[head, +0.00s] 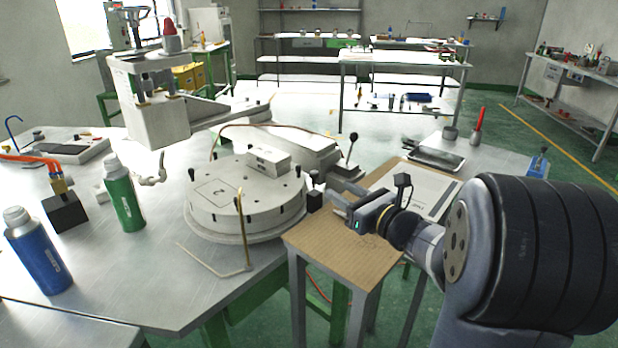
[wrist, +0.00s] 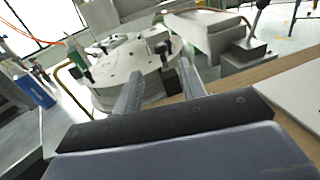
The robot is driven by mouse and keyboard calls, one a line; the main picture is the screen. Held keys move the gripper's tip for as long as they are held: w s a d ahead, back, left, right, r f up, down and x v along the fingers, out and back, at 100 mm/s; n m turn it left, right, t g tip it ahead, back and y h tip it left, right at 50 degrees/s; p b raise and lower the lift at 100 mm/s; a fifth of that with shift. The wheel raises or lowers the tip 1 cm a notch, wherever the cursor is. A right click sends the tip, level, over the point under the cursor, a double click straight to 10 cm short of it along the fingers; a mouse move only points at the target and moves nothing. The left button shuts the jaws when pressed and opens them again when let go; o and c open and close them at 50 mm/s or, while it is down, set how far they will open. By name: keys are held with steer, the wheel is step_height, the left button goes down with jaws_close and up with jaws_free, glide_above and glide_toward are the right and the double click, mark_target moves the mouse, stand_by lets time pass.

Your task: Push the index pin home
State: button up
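The round grey index table (head: 225,212) stands on the metal bench. At its right edge is what looks like the index pin (head: 314,178), with a dark round knob above a black block (head: 315,199). In the wrist view the knob (wrist: 163,47) shows between and beyond my fingertips, and the black block (wrist: 171,83) is below it. My gripper (head: 340,200) is right of the pin, above the wooden board, pointing at the table. In the wrist view my gripper (wrist: 160,70) has its two fingers apart with nothing held. Whether the fingertips touch the block is unclear.
A wooden board (head: 325,255) with a paper sheet (head: 425,190) lies under my arm. A black-knobbed lever (head: 350,150) rises behind the pin. A bent brass rod (head: 243,235) stands before the table. Green (head: 124,200) and blue (head: 40,255) bottles stand left.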

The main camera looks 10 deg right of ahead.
mark_target(317, 175)
steer(key=x, duration=1)
steer(key=shift+w+a+p, duration=0.1)
steer(key=shift+w+p, duration=0.2)
steer(key=shift+p, duration=0.1)
jaws_close()
